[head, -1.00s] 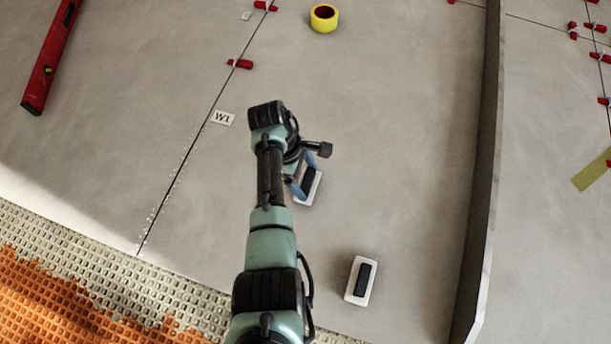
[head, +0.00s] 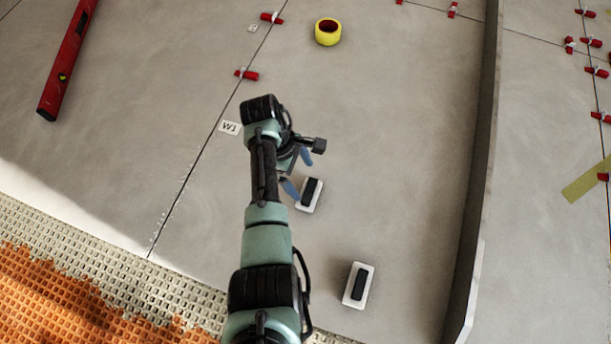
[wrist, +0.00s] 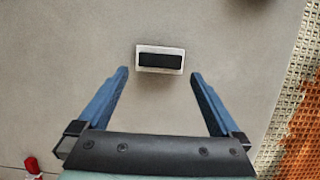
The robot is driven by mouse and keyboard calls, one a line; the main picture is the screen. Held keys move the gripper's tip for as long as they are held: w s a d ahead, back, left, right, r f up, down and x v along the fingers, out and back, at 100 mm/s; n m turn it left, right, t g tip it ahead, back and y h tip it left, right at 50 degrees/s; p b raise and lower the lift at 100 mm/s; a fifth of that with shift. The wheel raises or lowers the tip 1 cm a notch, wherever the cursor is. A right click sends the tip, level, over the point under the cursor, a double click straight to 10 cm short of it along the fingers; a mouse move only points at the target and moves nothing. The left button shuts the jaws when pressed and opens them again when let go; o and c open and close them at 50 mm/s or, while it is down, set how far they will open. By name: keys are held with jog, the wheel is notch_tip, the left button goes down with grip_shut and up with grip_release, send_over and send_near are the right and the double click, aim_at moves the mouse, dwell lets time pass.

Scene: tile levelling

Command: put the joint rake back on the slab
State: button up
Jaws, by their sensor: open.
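A white block with a black grip (head: 309,195) lies flat on the grey slab (head: 400,150); I take it for the joint rake, though a second block looks alike. My gripper (head: 299,172) is open and empty beside it, up and left of it in the head view. In the wrist view the block (wrist: 160,60) shows whole, just beyond the gap between the spread blue fingertips (wrist: 159,73). Nothing is held.
A matching block (head: 358,285) lies nearer the front. Yellow tape (head: 328,32), a red level (head: 68,60), a W1 tag (head: 229,128) and red clips (head: 246,74) are farther off. A raised grey edge (head: 483,160) runs along the right. The slab between is clear.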

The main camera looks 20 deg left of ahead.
jog(key=p+v, duration=0.3)
jog(key=v, duration=0.2)
jog(key=shift+a+r, duration=0.15)
jog(key=shift+r, duration=0.2)
jog(key=w+a+r+m+t+y, duration=0.25)
jog(key=w+r+m+t, duration=0.35)
jog(key=w+r, duration=0.8)
jog(key=w+d+r+m+t+y, duration=0.15)
jog(key=r+t, duration=0.25)
jog(key=r, duration=0.6)
jog(key=w+d+r+m+t+y, duration=0.1)
jog(key=w+d+r+m+t, duration=0.15)
jog(key=r, duration=0.85)
jog(key=s+d+r+m+t, duration=0.1)
jog(key=d+r+t, duration=0.15)
jog(key=r, duration=0.35)
jog(key=s+d+r+m+t, duration=0.1)
jog(key=d+r+t, duration=0.15)
jog(key=r, duration=0.45)
jog(key=s+d+r+m+t, duration=0.3)
jog(key=s+r+t, duration=0.2)
jog(key=s+r, duration=0.5)
jog(key=s+d+r+m+t+h, duration=0.1)
jog(key=s+d+r+m+t, duration=0.2)
jog(key=s+r, duration=0.7)
notch_tip(320, 180, up, 4)
jog(key=shift+d+f+t+h, duration=0.15)
jog(key=shift+d+t+h, duration=0.15)
jog(key=shift+d+t, duration=0.55)
